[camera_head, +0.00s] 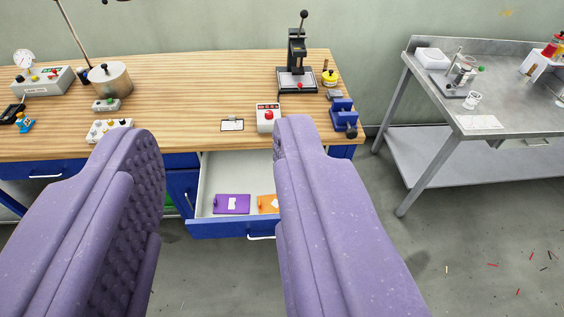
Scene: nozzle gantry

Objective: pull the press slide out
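A small black press (296,62) with a ball-ended lever stands at the back right of the wooden workbench. Its dark base (297,82) carries a red knob at the front; a separate slide is too small to make out. My gripper (214,140) has two thick purple fingers in the foreground. They are wide apart with nothing between them at the tips. The press lies well beyond the fingertips, above the right finger in the picture.
A blue drawer (237,226) under the bench stands open, holding a purple plate (232,204) and an orange plate (267,204). A metal table (500,100) is at right.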

